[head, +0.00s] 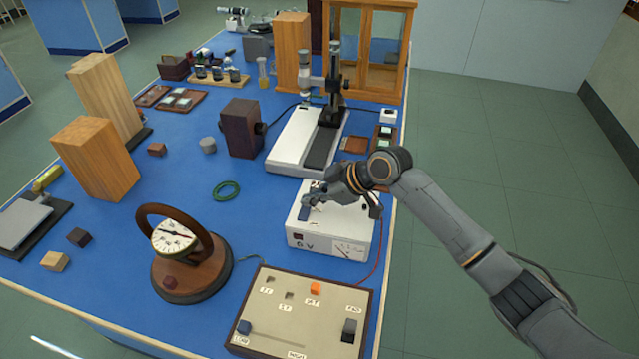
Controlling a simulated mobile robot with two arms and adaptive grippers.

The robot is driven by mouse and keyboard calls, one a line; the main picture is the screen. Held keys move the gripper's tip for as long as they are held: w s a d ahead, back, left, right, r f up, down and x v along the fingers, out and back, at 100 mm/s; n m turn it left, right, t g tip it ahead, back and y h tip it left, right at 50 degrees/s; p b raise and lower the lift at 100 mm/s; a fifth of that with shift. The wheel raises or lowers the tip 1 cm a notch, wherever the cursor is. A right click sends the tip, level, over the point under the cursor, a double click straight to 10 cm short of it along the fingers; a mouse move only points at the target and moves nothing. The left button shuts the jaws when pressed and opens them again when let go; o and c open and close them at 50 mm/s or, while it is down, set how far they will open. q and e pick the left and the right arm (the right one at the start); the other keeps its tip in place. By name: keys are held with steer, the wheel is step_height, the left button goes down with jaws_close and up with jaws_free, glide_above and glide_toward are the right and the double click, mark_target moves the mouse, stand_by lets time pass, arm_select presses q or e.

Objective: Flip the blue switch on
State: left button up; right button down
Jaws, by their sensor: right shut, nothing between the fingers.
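A white power supply box marked "6 V" (327,240) stands near the right edge of the blue bench. A small blue switch (304,213) shows on its top, at the left. My right gripper (311,199) is over the box top, shut and empty, with its fingertips close to the blue switch. I cannot tell whether they touch it. The gripper partly hides the box top, and the switch is too small to tell its position. My left gripper is not in view.
A round dial meter (174,239) stands left. A microscope-like instrument (312,143) stands behind the box. A red wire runs beside the box.

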steer(key=shift+w+f, duration=0.1)
steer(key=shift+f, duration=0.65)
steer(key=shift+f, duration=0.1)
steer(key=shift+w+d+f+b, duration=0.1)
steer(key=shift+f+b, duration=0.1)
steer(key=shift+b, duration=0.1)
steer(key=shift+f+g, duration=0.1)
steer(key=shift+g, duration=0.3)
